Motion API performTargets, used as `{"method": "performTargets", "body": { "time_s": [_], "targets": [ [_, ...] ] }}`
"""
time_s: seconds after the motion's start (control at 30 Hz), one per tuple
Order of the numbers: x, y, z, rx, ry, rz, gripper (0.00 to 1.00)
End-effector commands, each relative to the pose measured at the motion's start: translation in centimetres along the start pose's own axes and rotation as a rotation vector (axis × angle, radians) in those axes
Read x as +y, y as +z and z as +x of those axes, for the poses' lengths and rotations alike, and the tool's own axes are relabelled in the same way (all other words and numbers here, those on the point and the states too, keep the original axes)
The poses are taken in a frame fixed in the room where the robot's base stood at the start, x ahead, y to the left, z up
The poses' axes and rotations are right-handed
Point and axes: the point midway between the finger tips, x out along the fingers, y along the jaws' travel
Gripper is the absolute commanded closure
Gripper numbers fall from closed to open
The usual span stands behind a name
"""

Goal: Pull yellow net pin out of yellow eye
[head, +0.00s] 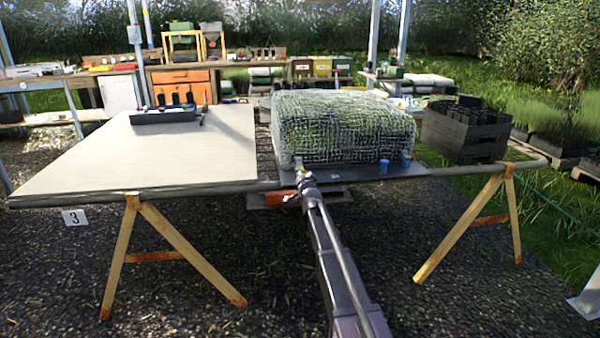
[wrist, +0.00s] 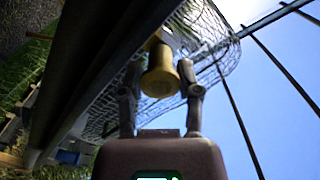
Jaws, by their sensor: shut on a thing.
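The yellow net pin (wrist: 160,75) shows in the wrist view as a thick yellow peg with a wide round head between my two fingers. My gripper (wrist: 161,88) is shut on it, one finger on each side. The pin's far end runs up beside a dark rail edge, where a smaller yellow part shows; I cannot tell whether this is the yellow eye or how deep the pin sits in it. In the head view my gripper (head: 303,178) is at the front left corner of the net-covered block (head: 342,130). There the arm's end mostly hides the pin and eye.
Blue pins (head: 384,167) stand at the block's front right on a dark base plate. A pipe rail (head: 460,171) runs along the bench front. A black crate stack (head: 462,135) is at right; a pale board (head: 190,155) with a dark tray is at left.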

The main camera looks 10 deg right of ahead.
Motion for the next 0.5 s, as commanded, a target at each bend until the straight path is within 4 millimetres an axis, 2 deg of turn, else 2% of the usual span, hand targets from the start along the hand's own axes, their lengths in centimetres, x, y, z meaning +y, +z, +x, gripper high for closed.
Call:
{"method": "performTargets", "body": {
  "time_s": [0.5],
  "targets": [
    [0.0, 0.0, -1.9, 0.000, 0.000, 0.000, 0.90]
  ]
}}
